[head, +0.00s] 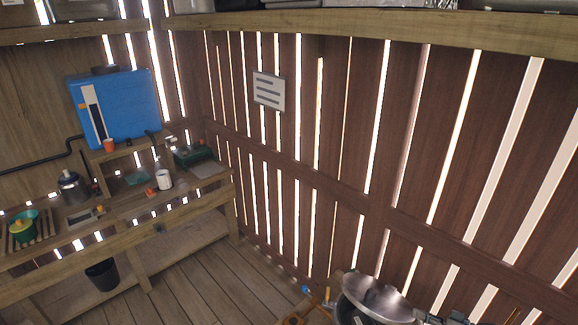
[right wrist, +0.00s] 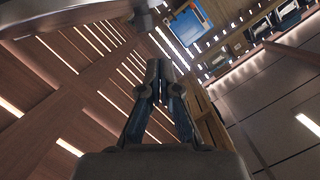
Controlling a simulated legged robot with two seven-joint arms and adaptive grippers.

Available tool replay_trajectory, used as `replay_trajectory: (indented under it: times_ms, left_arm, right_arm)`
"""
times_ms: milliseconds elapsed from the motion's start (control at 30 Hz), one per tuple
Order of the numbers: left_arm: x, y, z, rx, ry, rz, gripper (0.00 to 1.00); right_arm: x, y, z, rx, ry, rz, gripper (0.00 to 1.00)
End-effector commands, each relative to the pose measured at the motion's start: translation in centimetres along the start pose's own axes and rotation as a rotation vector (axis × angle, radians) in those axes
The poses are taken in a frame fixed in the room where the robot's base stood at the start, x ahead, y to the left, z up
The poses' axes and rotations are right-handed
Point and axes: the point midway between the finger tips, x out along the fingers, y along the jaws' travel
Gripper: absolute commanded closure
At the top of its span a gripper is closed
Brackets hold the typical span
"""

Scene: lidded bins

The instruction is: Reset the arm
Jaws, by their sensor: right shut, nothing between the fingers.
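My right gripper (right wrist: 159,78) shows in the right wrist view with its two dark fingers together and nothing between them. It points toward the slatted wall and the blue container (right wrist: 188,24). In the head view, small dark parts at the bottom edge, right of a metal lid (head: 376,298), may belong to it, but its fingers are not clear there. The round silver lid is tilted up on a bin (head: 347,312) that the frame mostly cuts off. A curved metal edge (right wrist: 75,14) shows at the top left of the wrist view, apart from the fingers. My left gripper is not in view.
A wooden workbench (head: 110,243) on the left carries a blue container (head: 118,108), a white mug (head: 164,180), a green box (head: 192,156) and a metal pot (head: 72,187). A dark bucket (head: 102,274) stands beneath. The plank floor (head: 210,290) between is clear.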

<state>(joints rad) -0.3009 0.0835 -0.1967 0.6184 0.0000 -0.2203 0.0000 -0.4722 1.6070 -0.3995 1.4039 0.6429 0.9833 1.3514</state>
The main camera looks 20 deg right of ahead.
Motion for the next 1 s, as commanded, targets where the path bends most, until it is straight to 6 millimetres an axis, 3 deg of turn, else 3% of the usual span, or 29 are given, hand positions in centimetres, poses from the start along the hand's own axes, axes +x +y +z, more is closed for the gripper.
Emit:
replay_trajectory:
  times_ms: [133,267,300,400,500,600,700,1000]
  left_arm:
    - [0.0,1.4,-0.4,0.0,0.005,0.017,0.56]
    - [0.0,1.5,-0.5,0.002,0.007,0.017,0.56]
    - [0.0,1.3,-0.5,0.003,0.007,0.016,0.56]
    - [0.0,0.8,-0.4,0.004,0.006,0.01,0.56]
    - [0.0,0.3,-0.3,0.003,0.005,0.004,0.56]
    - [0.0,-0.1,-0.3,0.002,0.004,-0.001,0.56]
    - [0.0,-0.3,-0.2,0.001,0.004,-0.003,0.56]
    - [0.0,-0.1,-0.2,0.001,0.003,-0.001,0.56]
  right_arm:
    - [1.9,0.5,5.6,0.003,-0.02,0.068,1.0]
    - [5.4,-0.1,14.9,-0.026,-0.082,0.187,1.0]
    - [6.6,-0.9,18.0,-0.045,-0.111,0.227,1.0]
    - [9.5,-3.4,24.4,-0.112,-0.197,0.321,1.0]
    - [11.7,-6.6,29.0,-0.186,-0.291,0.404,1.0]
    - [12.8,-10.0,31.7,-0.254,-0.39,0.48,1.0]
    - [12.8,-12.5,32.9,-0.303,-0.485,0.546,1.0]
    - [10.5,-17.3,33.5,-0.342,-0.691,0.657,1.0]
